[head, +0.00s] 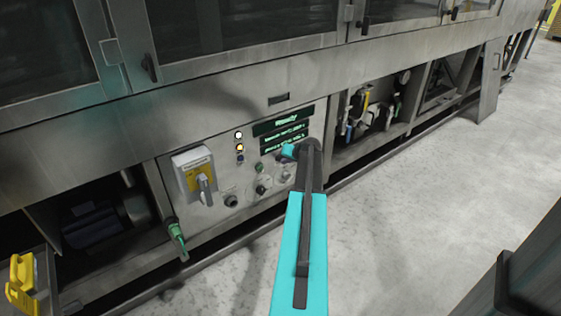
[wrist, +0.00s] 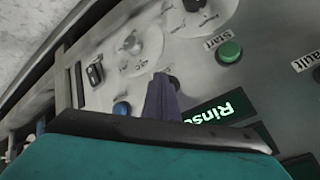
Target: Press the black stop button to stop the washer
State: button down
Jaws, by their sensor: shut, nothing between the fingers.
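The washer's control panel (head: 240,185) carries lamps, buttons and a lit display. A green button (wrist: 230,51) labelled Start shows in the wrist view; it also shows in the head view (head: 258,168). A small dark round part (wrist: 173,82) shows right behind my fingertip; I cannot tell whether it is the stop button or whether the finger touches it. Another black control (wrist: 194,5) is cut by the top edge, its label unclear. My gripper (wrist: 163,88) is shut and empty, pointing at the panel. In the head view my arm covers the panel's right part.
A blue button (wrist: 122,108), a black switch (wrist: 95,74) and a pale round dial (wrist: 130,43) surround my finger. A yellow and grey rotary switch (head: 196,176) sticks out at the panel's left. A green-handled part (head: 176,238) juts out below it. The floor (head: 420,220) at right is clear.

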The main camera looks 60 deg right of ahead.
jog(key=shift+s+a, duration=0.3)
jog(key=shift+s, duration=0.5)
jog(key=shift+s, duration=0.1)
jog(key=s, duration=0.1)
jog(key=s+a, duration=0.1)
jog(key=s, duration=0.2)
jog(key=shift+s+a+b, duration=0.25)
jog(key=shift+b, duration=0.15)
dwell(0.9)
